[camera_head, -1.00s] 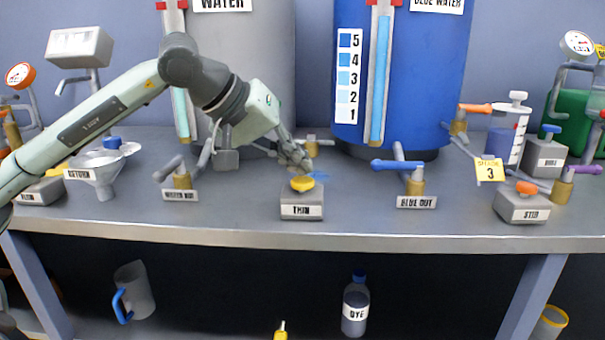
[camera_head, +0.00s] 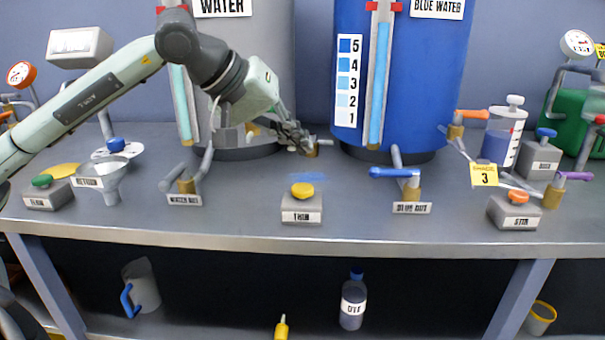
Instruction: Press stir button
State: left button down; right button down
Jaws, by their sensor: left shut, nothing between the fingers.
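The stir button is an orange cap (camera_head: 518,197) on a grey box labelled STIR (camera_head: 514,215), at the right front of the bench. Nothing touches it. My right gripper is not in view.
A grey water tank (camera_head: 255,60) and a blue water tank (camera_head: 430,70) stand at the back. A blue-handled valve (camera_head: 396,172), a yellow card reading 3 (camera_head: 485,175) and a purple-handled valve (camera_head: 572,176) surround the right half. The front bench strip (camera_head: 360,235) is clear.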

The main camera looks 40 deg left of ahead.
aim_at(518, 197)
jog(key=k+j, duration=0.15)
jog(key=k, duration=0.35)
jog(key=k+j, duration=0.15)
jog(key=k, duration=0.35)
